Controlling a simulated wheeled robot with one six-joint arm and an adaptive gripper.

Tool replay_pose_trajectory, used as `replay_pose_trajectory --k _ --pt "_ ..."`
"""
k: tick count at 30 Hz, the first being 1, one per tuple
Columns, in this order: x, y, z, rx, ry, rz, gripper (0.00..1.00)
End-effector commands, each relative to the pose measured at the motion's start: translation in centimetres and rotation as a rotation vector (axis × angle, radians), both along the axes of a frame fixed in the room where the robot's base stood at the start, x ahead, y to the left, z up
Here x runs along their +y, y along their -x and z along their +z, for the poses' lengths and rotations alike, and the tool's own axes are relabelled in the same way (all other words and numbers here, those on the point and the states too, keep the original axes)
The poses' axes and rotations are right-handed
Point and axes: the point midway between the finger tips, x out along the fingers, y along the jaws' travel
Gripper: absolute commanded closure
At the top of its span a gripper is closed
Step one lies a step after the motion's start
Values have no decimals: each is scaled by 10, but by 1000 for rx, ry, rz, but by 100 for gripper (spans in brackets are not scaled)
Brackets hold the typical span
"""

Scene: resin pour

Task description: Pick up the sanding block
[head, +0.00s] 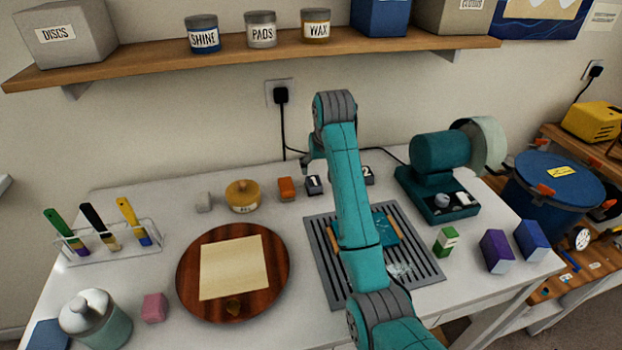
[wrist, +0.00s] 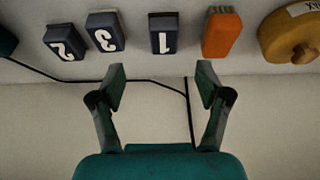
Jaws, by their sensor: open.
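No label marks any block as the sanding block. An orange block (head: 286,188) lies at the back of the white table; the wrist view shows it at upper right (wrist: 222,33). Dark block "1" (head: 314,184) is just right of it and also shows in the wrist view (wrist: 164,34). Dark block "3" (wrist: 105,32) shows in the wrist view; my arm hides it in the head view. Dark block "2" (head: 368,175) is farther right. My gripper (wrist: 161,82) is open and empty, its fingers apart from the blocks. Its fingertips are hard to make out in the head view.
A yellow wax tin (head: 242,196) stands left of the orange block. A round wooden board (head: 184,272) with paper, a pink block (head: 154,307) and a slotted grey mat (head: 424,271) lie nearer. A teal machine (head: 434,176) stands right. A shelf (head: 150,58) overhangs the back.

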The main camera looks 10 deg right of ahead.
Motion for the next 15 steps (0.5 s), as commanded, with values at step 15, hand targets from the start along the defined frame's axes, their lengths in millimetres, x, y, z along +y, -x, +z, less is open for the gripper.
replay_pose_trajectory --k 15 --pt "2 -20 -52 3 0 0 24"
